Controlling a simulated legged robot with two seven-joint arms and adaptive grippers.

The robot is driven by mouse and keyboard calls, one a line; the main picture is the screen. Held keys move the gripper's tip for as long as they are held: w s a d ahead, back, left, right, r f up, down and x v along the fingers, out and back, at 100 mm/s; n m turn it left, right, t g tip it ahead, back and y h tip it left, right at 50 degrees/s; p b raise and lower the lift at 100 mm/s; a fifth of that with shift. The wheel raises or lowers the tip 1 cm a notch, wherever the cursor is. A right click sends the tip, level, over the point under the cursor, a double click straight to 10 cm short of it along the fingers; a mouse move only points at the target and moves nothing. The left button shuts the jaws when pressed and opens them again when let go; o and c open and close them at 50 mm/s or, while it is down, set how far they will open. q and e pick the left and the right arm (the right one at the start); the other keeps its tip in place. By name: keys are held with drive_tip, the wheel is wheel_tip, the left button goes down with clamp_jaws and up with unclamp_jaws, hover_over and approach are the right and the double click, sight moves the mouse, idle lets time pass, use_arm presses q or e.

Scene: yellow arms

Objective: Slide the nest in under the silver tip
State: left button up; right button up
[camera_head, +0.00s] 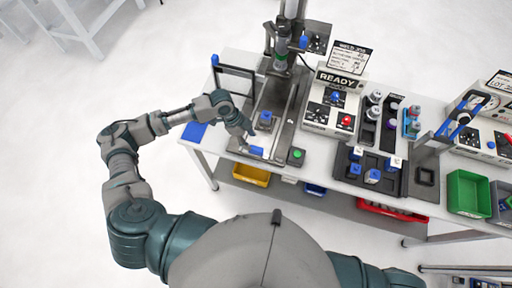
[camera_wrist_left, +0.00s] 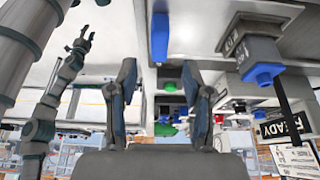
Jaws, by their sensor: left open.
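The nest (camera_head: 265,119), a dark block with a blue part on top, sits on the rail plate of the welding station, in front of the press column. The silver tip (camera_head: 279,68) is at the lower end of the press head, above the plate's far part; the nest is nearer to me, not beneath it. My left gripper (camera_head: 249,138) is at the plate's near left, close to the nest. Its fingers stand apart with nothing between them in the left wrist view (camera_wrist_left: 160,105). My right gripper (camera_wrist_left: 82,46) is small at the left of that view.
A green-button box (camera_head: 296,157) stands right of the plate's near end. The READY control box (camera_head: 333,105) is farther right. A dark frame (camera_head: 233,72) stands left of the rail. A blue block tray (camera_head: 367,171) and green bin (camera_head: 467,192) lie to the right.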

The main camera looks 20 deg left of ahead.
sight(255, 148)
use_arm(q)
drive_tip(key=x, duration=0.7)
drive_tip(key=shift+d+f, duration=0.15)
drive_tip(key=shift+f, duration=0.25)
clamp_jaws()
